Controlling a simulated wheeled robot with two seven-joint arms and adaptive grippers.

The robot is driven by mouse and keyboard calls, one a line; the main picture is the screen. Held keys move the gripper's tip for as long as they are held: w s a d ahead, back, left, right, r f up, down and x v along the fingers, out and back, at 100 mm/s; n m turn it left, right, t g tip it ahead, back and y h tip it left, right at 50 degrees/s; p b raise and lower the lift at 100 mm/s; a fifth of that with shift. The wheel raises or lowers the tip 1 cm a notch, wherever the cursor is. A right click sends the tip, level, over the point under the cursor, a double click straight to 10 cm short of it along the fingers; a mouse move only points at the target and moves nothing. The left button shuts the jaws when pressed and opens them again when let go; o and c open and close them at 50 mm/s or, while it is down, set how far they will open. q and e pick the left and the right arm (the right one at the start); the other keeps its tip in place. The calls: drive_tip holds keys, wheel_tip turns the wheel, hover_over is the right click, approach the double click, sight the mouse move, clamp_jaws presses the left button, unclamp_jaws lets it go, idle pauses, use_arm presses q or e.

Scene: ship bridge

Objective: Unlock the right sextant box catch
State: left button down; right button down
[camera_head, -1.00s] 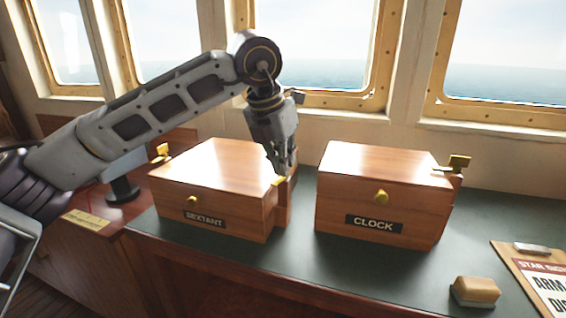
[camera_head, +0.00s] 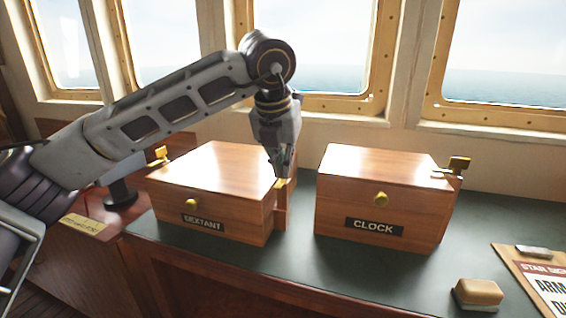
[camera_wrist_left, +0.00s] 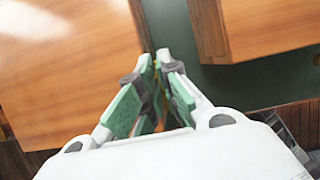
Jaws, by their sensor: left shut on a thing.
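The wooden sextant box (camera_head: 210,172), marked SEXTANT, stands closed on the dark green counter with a brass knob (camera_head: 191,203) on its front. Its right catch (camera_head: 281,184) is a small brass piece at the right side, mostly covered by my gripper. My left gripper (camera_head: 283,174) points down over that catch and is shut on it. In the left wrist view, the green-padded fingers (camera_wrist_left: 158,60) close beside the box (camera_wrist_left: 65,60), with a bit of brass between them. How far the catch is turned cannot be told. The left catch (camera_head: 159,153) stands up at the box's left side.
A tan block (camera_head: 478,292) and a clipboard (camera_head: 535,270) lie at the right front. The counter front (camera_head: 330,270) is clear.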

use_arm(q)
drive_tip(key=c, duration=1.7)
unclamp_jaws()
drive_tip(key=shift+o, duration=0.2)
drive_tip(key=shift+r, duration=0.1)
drive_tip(key=v, duration=1.2)
drive_tip(key=shift+w, duration=0.1)
